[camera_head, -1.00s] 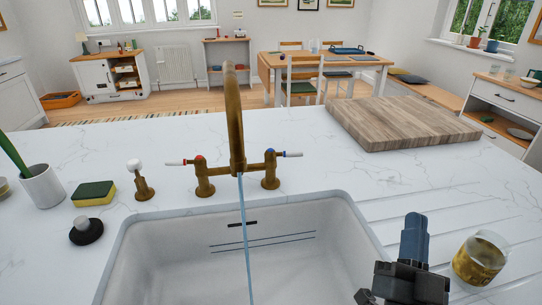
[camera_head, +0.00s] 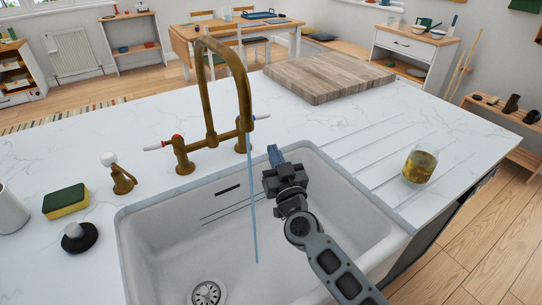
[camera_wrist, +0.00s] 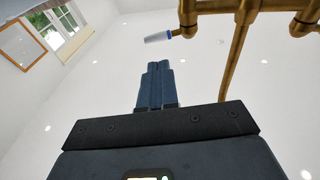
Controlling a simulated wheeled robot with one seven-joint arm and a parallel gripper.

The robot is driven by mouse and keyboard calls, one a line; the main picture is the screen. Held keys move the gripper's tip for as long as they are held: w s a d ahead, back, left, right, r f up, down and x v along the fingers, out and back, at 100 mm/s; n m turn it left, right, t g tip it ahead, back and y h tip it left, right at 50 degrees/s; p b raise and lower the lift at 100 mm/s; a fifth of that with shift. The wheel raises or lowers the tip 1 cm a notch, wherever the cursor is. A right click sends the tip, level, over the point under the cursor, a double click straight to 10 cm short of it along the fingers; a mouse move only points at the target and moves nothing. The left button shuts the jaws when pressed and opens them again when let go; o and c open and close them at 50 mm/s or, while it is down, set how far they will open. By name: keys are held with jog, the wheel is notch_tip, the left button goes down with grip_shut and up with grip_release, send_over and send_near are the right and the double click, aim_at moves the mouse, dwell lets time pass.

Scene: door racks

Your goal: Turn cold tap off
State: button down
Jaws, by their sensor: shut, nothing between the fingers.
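The brass mixer tap (camera_head: 209,100) stands behind the sink, with water (camera_head: 253,205) running from its spout into the basin. The cold lever (camera_head: 262,117), with a pale handle and blue mark, points right from the tap's right side. In the wrist view the cold lever (camera_wrist: 159,37) with its blue ring is just beyond and above my fingertips. My gripper (camera_head: 273,152) is over the sink's back right part, slightly right of the water stream and below the lever. Its blue fingers are shut and empty, apart from the lever. They also show in the wrist view (camera_wrist: 158,66).
The hot lever (camera_head: 158,147), with a red mark, points left. A soap dispenser (camera_head: 118,178), sponge (camera_head: 66,201) and black stopper (camera_head: 76,237) sit left of the sink (camera_head: 165,235). A glass (camera_head: 419,167) stands on the right drainer. A wooden board (camera_head: 325,78) lies behind.

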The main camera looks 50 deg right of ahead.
jog(key=x, duration=1)
jog(key=shift+w+d+r, duration=0.1)
jog(key=shift+w+d, duration=0.05)
jog(key=shift+d, duration=0.05)
jog(key=shift+w, duration=0.1)
